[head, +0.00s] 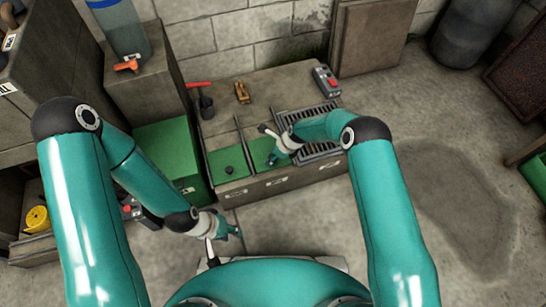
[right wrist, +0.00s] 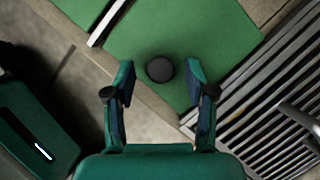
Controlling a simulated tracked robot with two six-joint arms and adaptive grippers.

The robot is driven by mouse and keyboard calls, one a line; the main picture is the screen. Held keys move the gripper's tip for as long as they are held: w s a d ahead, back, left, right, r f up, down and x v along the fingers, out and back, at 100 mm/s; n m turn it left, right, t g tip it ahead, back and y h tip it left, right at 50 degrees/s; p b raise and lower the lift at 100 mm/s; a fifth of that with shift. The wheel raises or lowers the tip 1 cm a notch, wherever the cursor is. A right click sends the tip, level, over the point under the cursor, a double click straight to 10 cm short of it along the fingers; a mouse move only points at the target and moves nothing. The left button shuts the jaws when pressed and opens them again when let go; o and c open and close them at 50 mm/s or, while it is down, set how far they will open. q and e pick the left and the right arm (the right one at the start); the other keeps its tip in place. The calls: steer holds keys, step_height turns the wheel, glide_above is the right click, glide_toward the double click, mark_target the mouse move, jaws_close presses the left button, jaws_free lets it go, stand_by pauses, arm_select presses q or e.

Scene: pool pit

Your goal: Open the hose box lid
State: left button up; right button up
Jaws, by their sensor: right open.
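Two flat green lids are set in the grey bench (head: 262,187) in the head view. The left lid (head: 219,158) has a black round knob (head: 230,169). The right lid (head: 259,147) lies beside the metal grate, under my right gripper (head: 274,158). In the right wrist view this right lid (right wrist: 190,35) looks closed and flat, and its black knob (right wrist: 160,69) shows just beyond and between the open, empty fingers of the right gripper (right wrist: 160,85). My left gripper (head: 230,231) is low in front of the bench, apart from it; its fingers are too small to read.
A slatted metal grate (head: 318,152) is right of the lids. A red-handled dark cup (head: 206,106), a small brown object (head: 242,92) and a grey box with a red button (head: 326,81) stand behind. A green box (head: 165,148) stands left. Floor at right is clear.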

steer(key=shift+f, duration=0.1)
steer(key=shift+c, duration=0.2)
jaws_close()
